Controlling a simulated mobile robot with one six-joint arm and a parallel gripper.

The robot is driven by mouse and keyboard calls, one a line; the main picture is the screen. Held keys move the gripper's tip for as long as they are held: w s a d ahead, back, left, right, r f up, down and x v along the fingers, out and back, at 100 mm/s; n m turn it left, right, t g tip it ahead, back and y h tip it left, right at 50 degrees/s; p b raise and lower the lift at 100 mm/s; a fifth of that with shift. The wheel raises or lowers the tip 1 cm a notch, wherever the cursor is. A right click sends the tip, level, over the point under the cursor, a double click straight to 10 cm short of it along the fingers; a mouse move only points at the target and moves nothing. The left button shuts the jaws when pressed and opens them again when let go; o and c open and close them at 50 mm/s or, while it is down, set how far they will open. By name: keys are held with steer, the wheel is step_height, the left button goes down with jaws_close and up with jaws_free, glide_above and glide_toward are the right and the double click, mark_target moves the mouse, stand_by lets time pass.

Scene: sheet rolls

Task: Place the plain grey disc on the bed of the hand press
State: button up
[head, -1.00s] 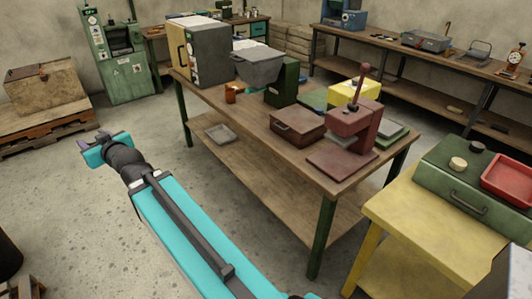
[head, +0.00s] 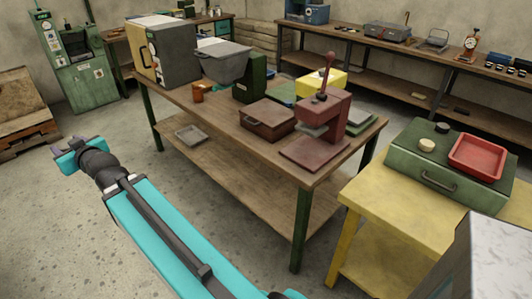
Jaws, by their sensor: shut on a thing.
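The hand press (head: 332,112) is dark red, with an upright lever, at the near right end of the long wooden table. Its flat bed (head: 312,154) faces me and looks bare. My gripper (head: 58,150) is at the far left over the open floor, well away from the press. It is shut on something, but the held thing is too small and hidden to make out. I cannot pick out a plain grey disc anywhere in view.
The long table (head: 205,108) also bears a brown case (head: 267,119), a grey hopper (head: 222,62) and a grey cabinet (head: 175,50). A yellow table (head: 385,193) at right holds a green case (head: 440,176) with a red tray (head: 478,156) and a pale disc (head: 427,145).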

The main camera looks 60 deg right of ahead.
steer(key=s+d+f+m+g+h+b, duration=0.25)
steer(key=s+d+f+h+b, duration=0.3)
steer(key=d, duration=0.75)
steer(key=s+d+f+m+g+h+b, duration=0.2)
steer(key=s+d+f+m+b, duration=0.4)
steer(key=d, duration=0.7)
steer(key=s+d+f+m+g+h+b, duration=0.15)
steer(key=s+d+f+h+b, duration=0.25)
steer(key=s+d+b, duration=0.6)
steer(key=s+d+f+m+g+h+b, duration=0.1)
steer(key=s+d+f+m+g+b, duration=0.1)
steer(key=s+d, duration=0.4)
steer(key=s+d+f+m+g+h+b, duration=0.1)
steer(key=s+d+m+g+b, duration=0.3)
steer(key=s, duration=1.1)
steer(key=s+d+f+m+g+h+b, duration=0.1)
steer(key=s+d+f+m+g+b, duration=0.2)
steer(key=s+d+g+b, duration=0.4)
steer(key=shift+s+d+f+h+b, duration=0.15)
steer(key=shift+s+h+b, duration=0.05)
steer(key=shift+s, duration=1)
steer(key=shift+s+d+f+h+b, duration=0.15)
steer(key=shift+s+b, duration=0.05)
steer(key=shift+s, duration=0.95)
steer(key=shift+s+r+m, duration=0.1)
steer(key=shift+s+m, duration=0.2)
steer(key=shift+s, duration=0.1)
